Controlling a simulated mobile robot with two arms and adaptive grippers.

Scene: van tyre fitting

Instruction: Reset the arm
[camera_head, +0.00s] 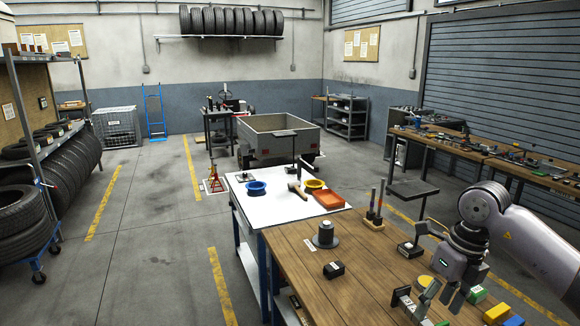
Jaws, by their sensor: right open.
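My right arm (525,238) comes in from the right edge, pale grey with dark joints, and bends down over the wooden bench. My right gripper (442,298) hangs at its end, pointing down above the front right part of the bench. It is open, and I see nothing between its fingers. Small items lie close by it, and I cannot tell whether the fingers touch any of them. My left arm and left gripper are not in view.
The wooden bench (290,245) carries a grey weight-like block (326,236), a small black box (334,269) and coloured blocks (496,313). Open floor lies left.

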